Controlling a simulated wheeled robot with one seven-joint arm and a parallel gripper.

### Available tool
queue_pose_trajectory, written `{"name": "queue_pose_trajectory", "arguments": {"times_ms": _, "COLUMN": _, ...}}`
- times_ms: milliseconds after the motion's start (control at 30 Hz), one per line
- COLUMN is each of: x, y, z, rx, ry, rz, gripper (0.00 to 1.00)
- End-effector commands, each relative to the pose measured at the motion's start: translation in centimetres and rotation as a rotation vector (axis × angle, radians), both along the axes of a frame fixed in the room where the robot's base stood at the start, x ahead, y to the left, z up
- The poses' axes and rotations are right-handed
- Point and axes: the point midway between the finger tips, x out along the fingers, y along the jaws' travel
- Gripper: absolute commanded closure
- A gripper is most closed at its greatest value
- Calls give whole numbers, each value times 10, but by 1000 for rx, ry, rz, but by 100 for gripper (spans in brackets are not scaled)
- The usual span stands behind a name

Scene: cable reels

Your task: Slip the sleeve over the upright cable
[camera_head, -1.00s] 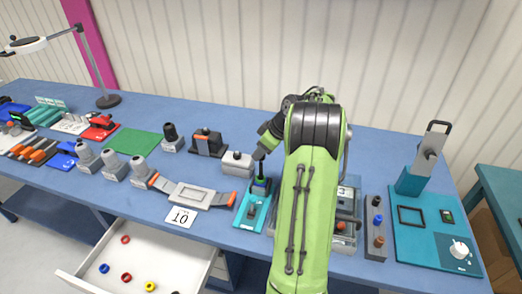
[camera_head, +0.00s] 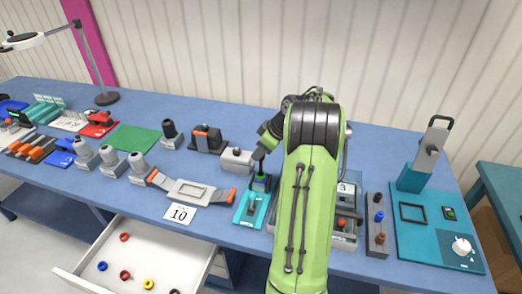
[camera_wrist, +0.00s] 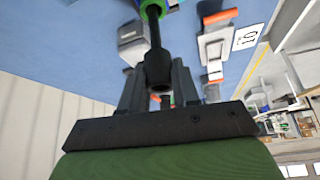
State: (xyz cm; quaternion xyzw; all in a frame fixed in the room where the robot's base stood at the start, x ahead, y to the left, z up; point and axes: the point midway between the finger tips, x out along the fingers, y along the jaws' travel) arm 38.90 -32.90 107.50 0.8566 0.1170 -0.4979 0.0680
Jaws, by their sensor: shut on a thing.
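My gripper (camera_head: 260,152) is over the small teal stand (camera_head: 247,213) in the head view. In the wrist view my gripper's dark fingers (camera_wrist: 158,84) are shut on a dark, round piece, which I take for the sleeve (camera_wrist: 158,68). A thin black upright length, seemingly the cable (camera_wrist: 154,32), runs from it to a green collar (camera_wrist: 152,10). The green part (camera_head: 261,178) also shows at the back of the stand. The sleeve and cable look in line, but both are dark, and I cannot tell how far one is around the other.
A grey box (camera_head: 237,160) stands close left of the gripper. A grey tray with orange ends (camera_head: 190,192) lies left of the stand. A block with coloured pegs (camera_head: 377,225) and a teal fixture board (camera_head: 420,250) are at right. My arm hides the bench between.

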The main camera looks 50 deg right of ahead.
Motion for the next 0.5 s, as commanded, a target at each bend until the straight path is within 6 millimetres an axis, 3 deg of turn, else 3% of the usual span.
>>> {"name": "queue_pose_trajectory", "arguments": {"times_ms": 500, "x": 0, "y": 0, "z": -17, "rx": 0, "ry": 0, "rz": 0, "gripper": 97}}
